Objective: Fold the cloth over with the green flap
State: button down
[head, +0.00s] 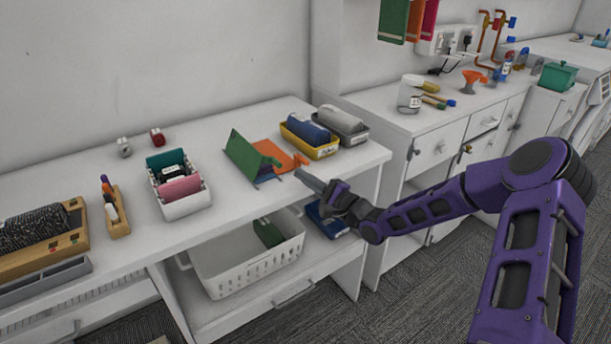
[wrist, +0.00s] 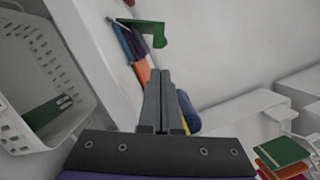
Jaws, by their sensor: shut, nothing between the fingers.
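The cloth lies on the white table in the head view, with an orange panel (head: 268,151) flat on the top. Its green flap (head: 244,155) stands up at a slant on the left side, hinged along a blue edge. In the wrist view the green flap (wrist: 178,42) shows beyond the fingers, with the orange panel (wrist: 142,70) partly hidden behind them. My gripper (head: 300,174) is shut and empty, just right of the cloth near the table's front edge. Its closed fingers also show in the wrist view (wrist: 158,74). I see no contact with the cloth.
A yellow bin (head: 312,147) and a grey bin (head: 343,126) with rolled cloths stand behind and right of the cloth. A white box (head: 184,204) of folded cloths stands to its left. A white basket (head: 250,262) is on the shelf below. Bare tabletop lies in front of the cloth.

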jog(key=x, duration=0.6)
jog(key=shift+w+a, duration=0.3)
jog(key=shift+r, duration=0.15)
jog(key=shift+s+a+r+n, duration=0.1)
jog(key=shift+a+r+n, duration=0.05)
jog(key=shift+n, duration=0.25)
